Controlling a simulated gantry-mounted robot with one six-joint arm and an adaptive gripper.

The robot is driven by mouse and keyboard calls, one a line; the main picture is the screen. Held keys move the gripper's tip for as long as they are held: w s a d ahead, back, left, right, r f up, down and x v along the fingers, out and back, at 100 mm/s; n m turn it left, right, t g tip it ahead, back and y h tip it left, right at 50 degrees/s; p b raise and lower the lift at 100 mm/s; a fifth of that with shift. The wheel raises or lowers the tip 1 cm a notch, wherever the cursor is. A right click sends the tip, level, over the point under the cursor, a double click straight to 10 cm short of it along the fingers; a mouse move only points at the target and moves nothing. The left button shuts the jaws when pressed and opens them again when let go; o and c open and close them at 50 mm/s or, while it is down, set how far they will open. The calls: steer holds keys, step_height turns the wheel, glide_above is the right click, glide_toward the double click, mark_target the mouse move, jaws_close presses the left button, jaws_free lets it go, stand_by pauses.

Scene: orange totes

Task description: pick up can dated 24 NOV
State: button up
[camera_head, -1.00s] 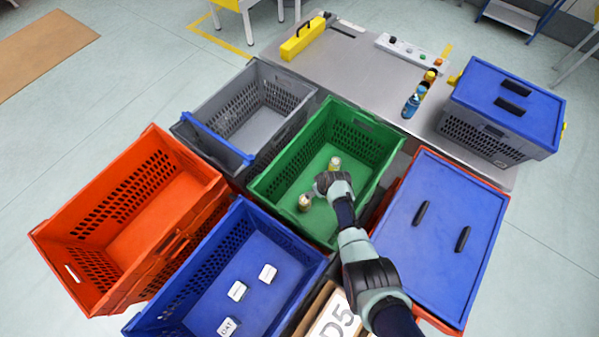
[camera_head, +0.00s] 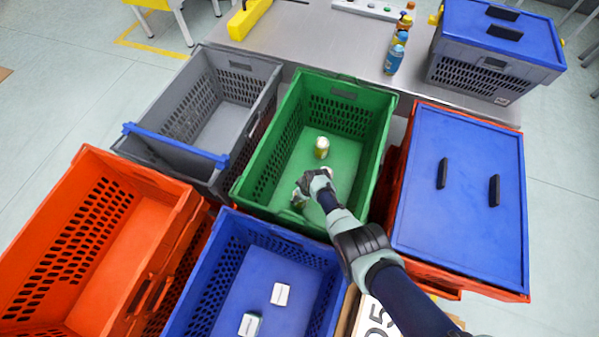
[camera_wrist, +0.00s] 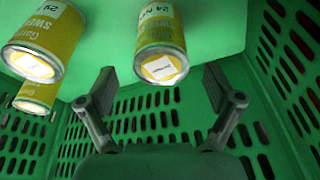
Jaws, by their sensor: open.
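In the wrist view a yellow can (camera_wrist: 160,45) has a white label on its side that starts with 24 N; the rest is cut off by shadow and angle. A second yellow can (camera_wrist: 45,40) at upper left has a label starting with 29. Part of a third yellow can (camera_wrist: 37,97) shows below it. My gripper (camera_wrist: 160,88) is open, its two fingers apart, with the 24 N can beyond and between them, not held. In the head view my gripper (camera_head: 306,188) is inside the green tote (camera_head: 350,91), near one upright can (camera_head: 321,147); I cannot tell which date it bears.
The perforated green tote walls stand close around my gripper. A grey tote (camera_head: 200,62) and an orange tote (camera_head: 90,160) stand to the left, a blue tote (camera_head: 225,262) in front, and a blue-lidded tote (camera_head: 465,150) to the right. Bottles (camera_head: 395,58) stand on the metal table behind.

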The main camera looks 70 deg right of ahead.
steer(key=b+x, duration=0.5)
steer(key=x, duration=0.1)
steer(key=shift+a+f+b, duration=0.1)
steer(key=shift+b, duration=0.2)
steer(key=c, duration=1.5)
step_height(320, 180, up, 20)
steer(key=p, duration=1.5)
